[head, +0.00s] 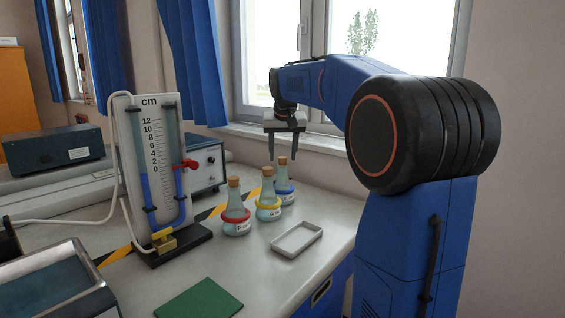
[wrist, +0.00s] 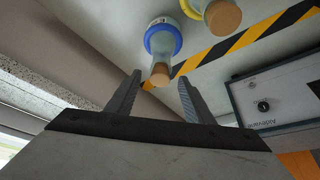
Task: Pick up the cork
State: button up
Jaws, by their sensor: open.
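Three flasks with corks stand on the bench: one with a red ring (head: 236,216), one with a yellow ring (head: 268,206) and one with a blue ring (head: 285,190). Their corks are light brown: the red flask's cork (head: 234,182), the yellow flask's cork (head: 267,171) and the blue flask's cork (head: 282,161). My gripper (head: 285,160) is open and empty, pointing down near the blue flask. In the wrist view, the blue flask's cork (wrist: 160,74) shows just beyond and between my fingertips (wrist: 160,80), apart from them. The yellow flask's cork (wrist: 223,17) is farther right there.
An empty white tray (head: 298,239) lies in front of the flasks. A manometer (head: 155,160) with a red clamp stands left, with a grey instrument box (head: 208,166) behind it. The window sill (head: 290,137) is behind my gripper. A green mat (head: 200,300) lies at the front.

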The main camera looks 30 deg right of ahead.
jog(key=shift+w+f, duration=0.1)
jog(key=shift+f, duration=0.25)
jog(key=c, duration=1.1)
jog(key=shift+r, duration=0.2)
